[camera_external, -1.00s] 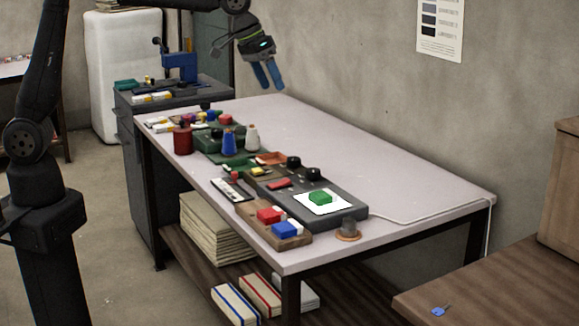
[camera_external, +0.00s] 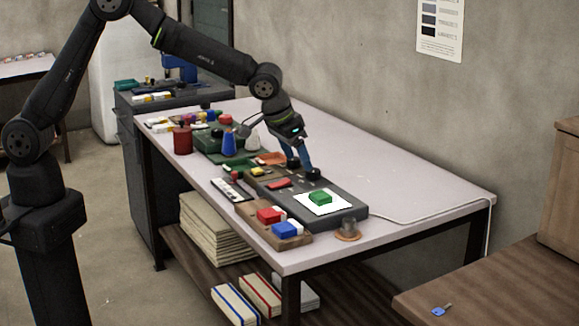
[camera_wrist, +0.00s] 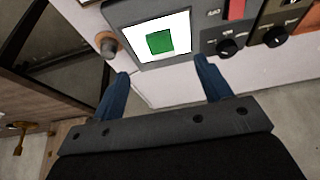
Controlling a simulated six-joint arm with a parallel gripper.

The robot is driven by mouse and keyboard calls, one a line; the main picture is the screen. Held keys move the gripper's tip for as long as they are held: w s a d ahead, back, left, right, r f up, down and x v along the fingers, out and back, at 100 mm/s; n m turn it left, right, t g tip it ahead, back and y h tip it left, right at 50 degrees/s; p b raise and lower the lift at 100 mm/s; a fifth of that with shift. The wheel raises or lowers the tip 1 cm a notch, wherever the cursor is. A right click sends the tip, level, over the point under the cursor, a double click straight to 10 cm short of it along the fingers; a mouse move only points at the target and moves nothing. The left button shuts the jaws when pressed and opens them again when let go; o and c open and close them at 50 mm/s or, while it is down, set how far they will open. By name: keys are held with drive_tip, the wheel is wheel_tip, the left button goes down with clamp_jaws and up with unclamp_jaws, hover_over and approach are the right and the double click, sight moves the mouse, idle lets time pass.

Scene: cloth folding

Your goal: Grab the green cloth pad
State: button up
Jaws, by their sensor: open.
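The green cloth pad (camera_external: 320,197) lies on a white square (camera_external: 304,205) on top of a dark grey device (camera_external: 345,214) near the table's front right. In the wrist view the green pad (camera_wrist: 159,42) shows on its white square, beyond and between my fingertips. My gripper (camera_external: 305,171) is above the table, behind and left of the pad, pointing down by the device's black knobs. In the wrist view my gripper (camera_wrist: 162,72) has its two blue fingers wide apart, with nothing between them. The fingers do not touch the pad.
Black knobs (camera_external: 314,174) stand on the device. Bottles (camera_external: 229,143) and trays crowd the left. The table's back right (camera_external: 400,185) is mostly clear.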

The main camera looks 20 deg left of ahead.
hover_over(315, 196)
drive_tip(key=s+a, duration=0.2)
wheel_tip(315, 196, down, 6)
drive_tip(key=shift+w+a+f, duration=0.1)
drive_tip(key=shift+w+a, duration=0.05)
drive_tip(key=shift+d+x, duration=0.2)
drive_tip(key=shift+x, duration=2.5)
drive_tip(key=c, duration=1.1)
drive_tip(key=shift+c, duration=0.2)
